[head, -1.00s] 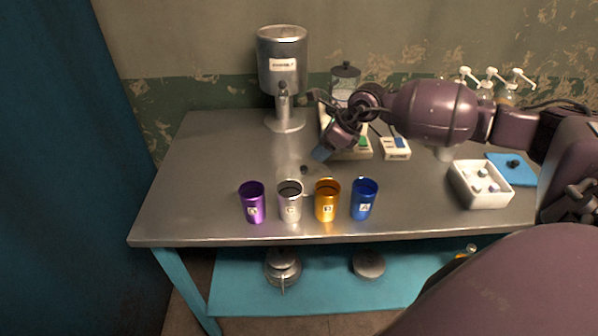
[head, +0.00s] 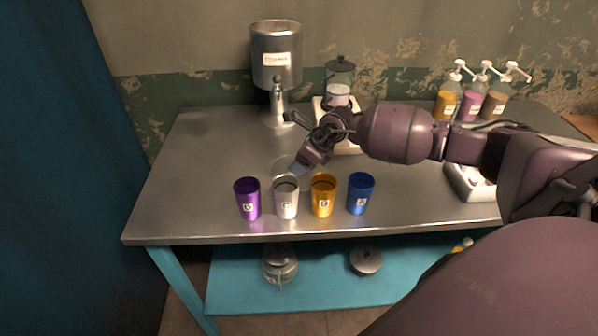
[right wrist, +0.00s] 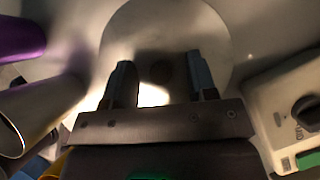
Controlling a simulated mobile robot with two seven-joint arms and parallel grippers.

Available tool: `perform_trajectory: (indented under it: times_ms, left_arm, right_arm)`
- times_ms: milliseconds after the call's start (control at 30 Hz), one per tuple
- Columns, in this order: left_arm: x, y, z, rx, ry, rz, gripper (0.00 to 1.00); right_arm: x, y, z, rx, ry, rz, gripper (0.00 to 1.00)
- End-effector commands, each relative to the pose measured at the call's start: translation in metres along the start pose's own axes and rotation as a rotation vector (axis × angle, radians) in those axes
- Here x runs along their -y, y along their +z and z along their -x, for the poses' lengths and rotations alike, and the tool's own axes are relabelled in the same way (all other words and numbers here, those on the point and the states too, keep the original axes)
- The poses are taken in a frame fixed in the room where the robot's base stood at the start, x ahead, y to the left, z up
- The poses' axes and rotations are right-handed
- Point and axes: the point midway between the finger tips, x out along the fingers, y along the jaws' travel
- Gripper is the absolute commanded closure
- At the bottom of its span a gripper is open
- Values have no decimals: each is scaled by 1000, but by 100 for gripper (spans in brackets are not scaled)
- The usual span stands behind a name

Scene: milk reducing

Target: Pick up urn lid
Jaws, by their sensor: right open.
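The urn lid (head: 284,164) is a flat, shiny round disc lying on the metal table, behind the cups. It blends with the tabletop; its rim shows better in the right wrist view (right wrist: 212,30), with a small dark knob near its middle. My right gripper (head: 297,168) is over the lid, pointing down and left. In the right wrist view my right gripper (right wrist: 160,78) is open, with the knob seen between its fingers; I cannot tell whether they are down around it. The metal urn (head: 276,58) stands at the back. My left gripper is not in view.
Purple (head: 248,200), silver (head: 286,200), orange (head: 323,197) and blue (head: 361,196) cups stand in a row just in front of my right gripper. A glass jar (head: 339,88) on a white device is behind it. Pump bottles (head: 470,104) stand back right. The table's left side is clear.

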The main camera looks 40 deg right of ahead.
Motion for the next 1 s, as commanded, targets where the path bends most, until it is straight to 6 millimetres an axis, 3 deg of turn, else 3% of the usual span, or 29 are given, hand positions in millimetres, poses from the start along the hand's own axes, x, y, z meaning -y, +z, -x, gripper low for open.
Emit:
perform_trajectory:
  times_ms: [133,467,767,1000]
  left_arm:
    - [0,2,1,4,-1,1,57]
    - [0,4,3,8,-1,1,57]
    - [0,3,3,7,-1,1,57]
    - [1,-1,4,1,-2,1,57]
  right_arm:
    - [0,0,1,0,-1,0,49]
    - [0,0,1,0,-1,0,100]
    - [0,1,3,1,-1,1,100]
    - [1,18,28,3,-4,4,100]
